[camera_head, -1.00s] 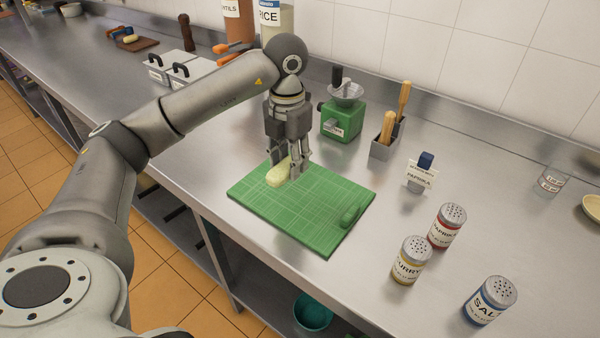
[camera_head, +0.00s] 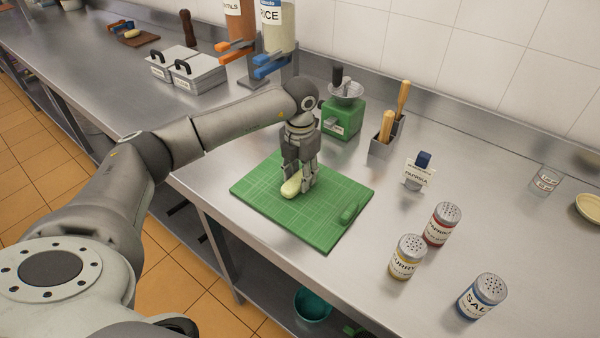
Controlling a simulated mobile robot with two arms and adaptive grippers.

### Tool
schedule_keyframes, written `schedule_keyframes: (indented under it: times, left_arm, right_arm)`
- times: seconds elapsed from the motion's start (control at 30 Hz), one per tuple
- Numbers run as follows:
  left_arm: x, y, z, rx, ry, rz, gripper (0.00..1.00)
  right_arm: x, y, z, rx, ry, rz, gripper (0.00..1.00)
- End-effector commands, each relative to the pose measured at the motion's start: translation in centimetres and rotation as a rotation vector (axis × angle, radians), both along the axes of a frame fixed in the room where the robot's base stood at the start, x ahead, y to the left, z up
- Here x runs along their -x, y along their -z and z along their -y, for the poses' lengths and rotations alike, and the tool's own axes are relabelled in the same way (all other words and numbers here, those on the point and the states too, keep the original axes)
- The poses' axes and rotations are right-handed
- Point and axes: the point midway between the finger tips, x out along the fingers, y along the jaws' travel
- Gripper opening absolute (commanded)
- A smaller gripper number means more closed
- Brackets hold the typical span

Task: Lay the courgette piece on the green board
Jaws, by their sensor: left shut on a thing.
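The green board (camera_head: 290,220) lies flat on the steel counter in the middle of the head view. My left gripper (camera_head: 302,184) points down over the board's far part. It is shut on a pale yellow-green piece (camera_head: 291,187), which looks like the courgette piece. The fingers partly hide the piece. It is at or just above the board's surface; I cannot tell whether it touches. My right gripper is not in view.
A green grinder (camera_head: 341,120) and a utensil holder (camera_head: 382,147) stand behind the board. The board's near part is clear.

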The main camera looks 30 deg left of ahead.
Motion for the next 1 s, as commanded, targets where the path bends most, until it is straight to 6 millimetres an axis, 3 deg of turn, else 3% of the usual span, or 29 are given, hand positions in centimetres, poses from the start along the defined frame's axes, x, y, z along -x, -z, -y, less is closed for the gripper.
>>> schedule_keyframes:
  times: [0.1,0.13,0.3,0.73,1.0]
  left_arm:
    - [0.0,0.4,0.0,0.0,0.0,0.0,0.13]
    - [0.0,0.3,0.0,0.0,0.0,0.0,0.39]
    - [0.0,0.3,0.0,0.0,-0.001,0.0,0.58]
    - [-0.1,-0.7,0.0,0.001,-0.001,0.004,0.58]
    - [-0.2,-6.2,0.0,0.002,0.0,0.007,0.58]
  right_arm:
    - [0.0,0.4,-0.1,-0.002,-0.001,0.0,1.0]
    - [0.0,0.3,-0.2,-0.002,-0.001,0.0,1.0]
    - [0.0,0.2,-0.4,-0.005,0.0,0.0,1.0]
    - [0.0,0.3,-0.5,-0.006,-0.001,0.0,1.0]
    - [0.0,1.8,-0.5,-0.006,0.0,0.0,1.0]
